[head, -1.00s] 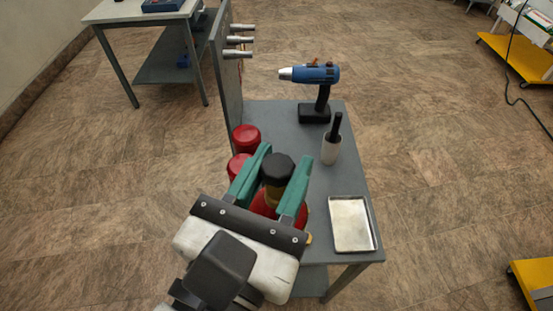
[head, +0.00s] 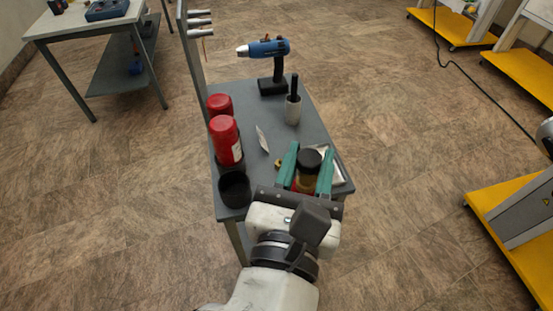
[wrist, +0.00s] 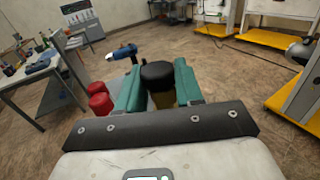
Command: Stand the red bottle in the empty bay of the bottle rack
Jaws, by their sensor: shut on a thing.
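My gripper (head: 308,162) is shut on the red bottle, its two green fingers on either side of the neck. The bottle's black cap (head: 309,158) and amber neck show, and a little red below; the rest is hidden by my gripper. In the wrist view the black cap (wrist: 157,76) stands between the fingers of my gripper (wrist: 157,70). At the table's left edge, the rack's empty bay (head: 235,187) is a dark round holder, open at the top. It lies left of my gripper, apart from the held bottle. Two other red bottles (head: 226,142) (head: 219,104) stand in line behind it.
A metal tray (head: 342,172) lies partly hidden behind my gripper. A small white card (head: 262,139) stands tilted beside the red bottles.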

